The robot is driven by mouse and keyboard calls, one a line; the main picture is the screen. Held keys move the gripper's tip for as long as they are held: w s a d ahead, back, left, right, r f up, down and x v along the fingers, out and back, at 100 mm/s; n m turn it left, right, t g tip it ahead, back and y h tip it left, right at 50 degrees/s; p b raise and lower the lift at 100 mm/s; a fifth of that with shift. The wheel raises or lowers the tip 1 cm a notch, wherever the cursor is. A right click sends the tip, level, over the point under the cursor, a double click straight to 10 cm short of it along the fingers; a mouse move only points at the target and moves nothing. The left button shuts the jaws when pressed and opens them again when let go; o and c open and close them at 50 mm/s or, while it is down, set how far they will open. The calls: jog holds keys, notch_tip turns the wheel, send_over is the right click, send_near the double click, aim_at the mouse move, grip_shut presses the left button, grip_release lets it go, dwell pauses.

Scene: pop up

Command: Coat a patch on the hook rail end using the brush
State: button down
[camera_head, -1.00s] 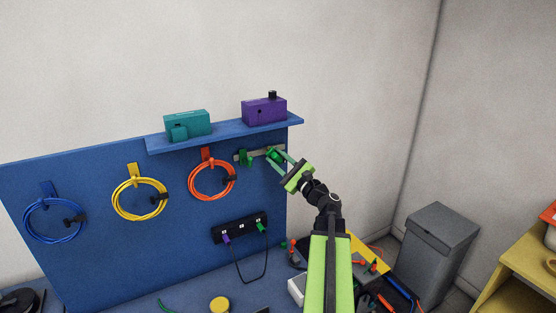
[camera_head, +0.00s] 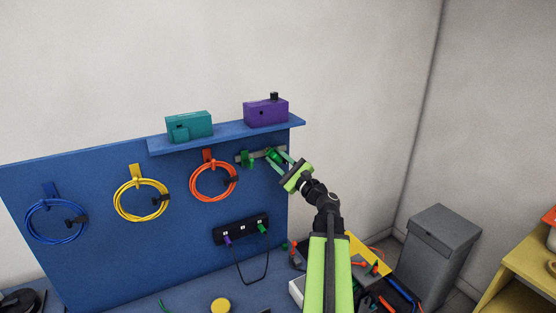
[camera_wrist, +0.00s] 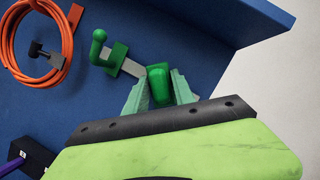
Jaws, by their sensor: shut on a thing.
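The hook rail (camera_head: 258,156) is a short grey bar on the blue pegboard, under the shelf. It also shows in the wrist view (camera_wrist: 134,69), with a green hook (camera_wrist: 99,47) on a square green base at its left. My gripper (camera_head: 276,158) is at the rail's right end. In the wrist view its two pale green fingers (camera_wrist: 160,90) are shut on a green block-like thing, which I take to be the brush (camera_wrist: 160,85). The brush overlaps the rail's right end; I cannot tell if they touch. Its bristles and any coated patch cannot be made out.
The blue shelf (camera_head: 230,137) juts out above the rail, carrying a teal box (camera_head: 190,125) and a purple box (camera_head: 266,111). An orange cable coil (camera_head: 213,198) hangs left of the rail. A black socket strip (camera_head: 240,229) is below. Bare wall lies to the right.

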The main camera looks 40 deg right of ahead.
jog(key=shift+w+d, duration=0.1)
jog(key=shift+w, duration=0.2)
jog(key=shift+s+d, duration=0.9)
jog(key=shift+d, duration=2.45)
jog(key=shift+w+a, duration=0.3)
jog(key=shift+a, duration=0.85)
jog(key=shift+w+a, duration=0.3)
jog(key=shift+a, duration=0.8)
jog(key=shift+w+a, duration=0.3)
jog(key=shift+a, duration=0.85)
jog(key=shift+s, duration=0.1)
jog(key=shift+s+a, duration=0.25)
jog(key=shift+s, duration=0.7)
jog(key=shift+s+a, duration=0.25)
jog(key=shift+s, duration=0.7)
jog(key=shift+s+a, duration=0.25)
jog(key=shift+s, duration=0.7)
